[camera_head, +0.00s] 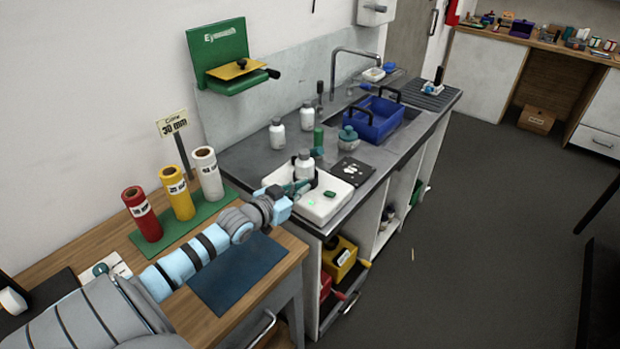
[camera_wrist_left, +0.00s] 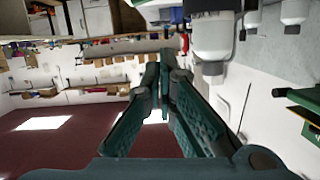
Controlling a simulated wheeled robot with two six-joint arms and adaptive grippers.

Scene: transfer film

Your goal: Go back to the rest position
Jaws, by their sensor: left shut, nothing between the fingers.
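My left arm reaches in from the lower left in the head view. My left gripper (camera_head: 294,188) is over the near end of the grey counter, by the white scale (camera_head: 322,207). Its green fingers (camera_wrist_left: 163,88) are closed together with nothing between them in the left wrist view. A white bottle (camera_head: 304,167) stands at the scale, just behind the fingertips. In the left wrist view a white bottle (camera_wrist_left: 212,40) shows close beside the fingers. I cannot tell whether they touch. My right gripper is not in view.
Red, yellow and white film rolls (camera_head: 177,193) stand on a green base (camera_head: 177,233) beside the arm. A dark blue mat (camera_head: 237,275) lies on the wooden table under it. More bottles (camera_head: 277,133) and a blue basket (camera_head: 372,120) stand further back.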

